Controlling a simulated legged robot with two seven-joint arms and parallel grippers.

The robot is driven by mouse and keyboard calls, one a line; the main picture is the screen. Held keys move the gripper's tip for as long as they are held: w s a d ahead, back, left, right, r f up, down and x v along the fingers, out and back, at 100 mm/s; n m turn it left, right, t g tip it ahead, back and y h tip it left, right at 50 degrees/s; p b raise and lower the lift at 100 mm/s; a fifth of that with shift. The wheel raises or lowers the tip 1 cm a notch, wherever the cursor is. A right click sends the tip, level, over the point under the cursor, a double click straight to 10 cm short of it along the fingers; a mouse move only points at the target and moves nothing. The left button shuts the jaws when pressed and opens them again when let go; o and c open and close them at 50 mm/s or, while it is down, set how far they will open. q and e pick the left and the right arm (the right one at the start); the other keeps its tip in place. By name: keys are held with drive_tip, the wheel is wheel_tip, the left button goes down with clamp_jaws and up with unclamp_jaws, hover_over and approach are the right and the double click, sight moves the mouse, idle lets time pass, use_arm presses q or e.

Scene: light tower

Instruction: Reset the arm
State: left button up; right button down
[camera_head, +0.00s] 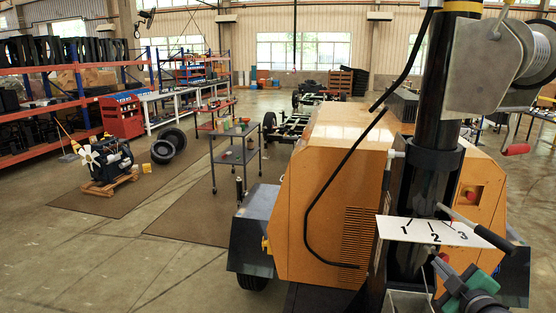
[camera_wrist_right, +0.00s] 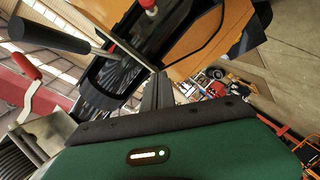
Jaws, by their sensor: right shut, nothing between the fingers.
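My right gripper (camera_head: 441,267) is at the lower right of the head view, just below the white plate numbered 1, 2, 3 (camera_head: 405,229) on the light tower. Its green casing shows behind the fingers. In the right wrist view the dark fingers (camera_wrist_right: 157,88) are together with nothing between them. The plate is seen nearly edge-on there, close to the fingertips; I cannot tell whether they touch. A black-handled lever (camera_head: 466,222) sticks out by the plate and also shows in the wrist view (camera_wrist_right: 48,35). My left gripper is not in view.
The orange light tower body (camera_head: 330,190) and black mast (camera_head: 432,90) stand close in front. A winch with a cable drum (camera_head: 535,52) and red-handled crank (camera_head: 515,149) is above my right gripper. A cart (camera_head: 235,152) and shelves stand further back.

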drive_tip(key=s+a+f+m+g, duration=0.3)
drive_tip(key=a+f+m+g, duration=0.1)
drive_tip(key=f, duration=0.5)
drive_tip(key=s+a+f+m+g, duration=0.3)
drive_tip(key=s+a+f, duration=0.4)
drive_tip(key=s, duration=0.3)
drive_tip(key=s+a+f+m+g+y, duration=0.1)
drive_tip(key=s+a+f+m+g, duration=0.2)
drive_tip(key=s+a+f+g, duration=0.3)
drive_tip(key=s+a+f, duration=0.2)
drive_tip(key=s+f, duration=0.1)
drive_tip(key=s, duration=0.1)
drive_tip(key=shift+s, duration=0.25)
drive_tip(key=shift+d+f, duration=0.1)
drive_tip(key=shift+d, duration=0.2)
drive_tip(key=shift+a, duration=0.1)
